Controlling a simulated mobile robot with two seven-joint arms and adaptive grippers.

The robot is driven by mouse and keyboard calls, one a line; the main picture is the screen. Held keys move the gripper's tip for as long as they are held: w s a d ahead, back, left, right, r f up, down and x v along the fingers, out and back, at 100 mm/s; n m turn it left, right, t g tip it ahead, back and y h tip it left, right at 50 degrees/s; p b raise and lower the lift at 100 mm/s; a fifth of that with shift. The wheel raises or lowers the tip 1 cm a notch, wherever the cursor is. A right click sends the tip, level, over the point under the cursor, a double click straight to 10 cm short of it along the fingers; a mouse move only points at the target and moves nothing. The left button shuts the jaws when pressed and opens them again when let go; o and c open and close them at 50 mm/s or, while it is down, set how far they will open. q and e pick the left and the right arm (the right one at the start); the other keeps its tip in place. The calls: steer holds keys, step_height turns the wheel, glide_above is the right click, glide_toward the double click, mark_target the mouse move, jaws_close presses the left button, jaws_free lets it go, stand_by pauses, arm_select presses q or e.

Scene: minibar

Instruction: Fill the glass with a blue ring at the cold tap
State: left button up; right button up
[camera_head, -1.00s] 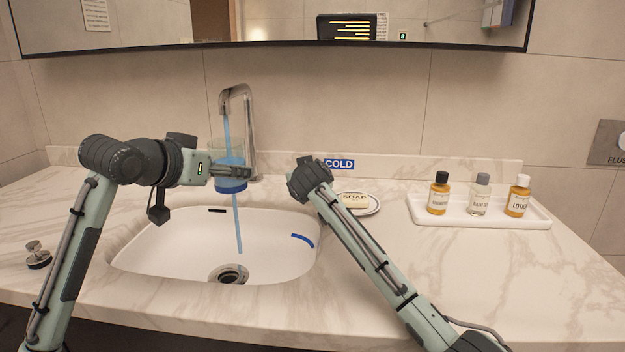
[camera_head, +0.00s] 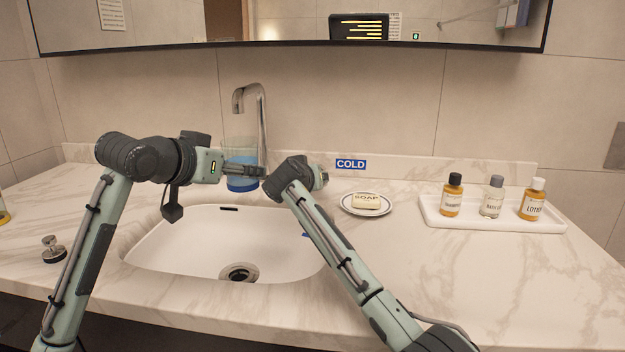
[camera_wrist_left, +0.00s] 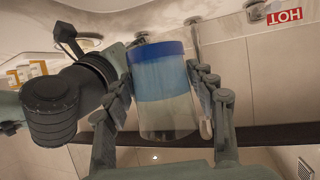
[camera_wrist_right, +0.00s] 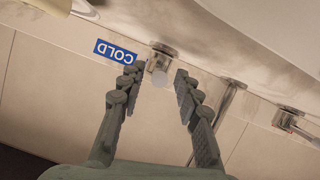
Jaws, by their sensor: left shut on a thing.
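My left gripper (camera_head: 243,171) is shut on the clear glass (camera_head: 240,151) with a blue ring (camera_head: 242,184) round its lower part. The glass is upright near the tap spout (camera_head: 250,92), above the back of the sink. The left wrist view shows it upside down, with pale blue water (camera_wrist_left: 160,80) in it and a clear part towards the rim. No stream shows from the spout. My right gripper (camera_wrist_right: 158,73) is open, its fingers on either side of the cold tap's knob (camera_wrist_right: 160,62), beside the blue COLD label (camera_head: 351,163). In the head view its wrist hides the knob.
The sink (camera_head: 190,245) with its drain lies below the glass. A soap dish (camera_head: 366,208) and a white tray (camera_head: 485,221) with small bottles stand on the right. A metal stopper (camera_head: 53,250) is at left. A red HOT label (camera_wrist_left: 283,17) shows in the left wrist view.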

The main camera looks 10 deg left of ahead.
mark_target(238, 153)
arm_select(q)
steer(key=shift+r, duration=0.1)
arm_select(e)
steer(key=shift+s, duration=0.1)
steer(key=v, duration=1.1)
steer(key=shift+s+r, duration=0.2)
steer(key=shift+s, duration=0.15)
arm_select(q)
steer(key=shift+s+d+r, duration=0.35)
steer(key=shift+s+r, duration=0.4)
steer(key=shift+s, duration=0.1)
steer(key=shift+s+d+r, duration=0.3)
steer(key=shift+s+r, duration=0.45)
steer(key=shift+s, duration=0.1)
steer(key=shift+s+d+r, duration=0.35)
steer(key=shift+s+r, duration=0.4)
steer(key=shift+s, duration=0.1)
steer(key=shift+s+d+r, duration=0.15)
steer(key=shift+s+r, duration=0.15)
steer(key=shift+s, duration=0.05)
steer(key=shift+c, duration=0.6)
arm_select(e)
steer(key=shift+a+f, duration=0.1)
steer(key=shift+a, duration=0.05)
arm_select(q)
steer(key=shift+f, duration=0.1)
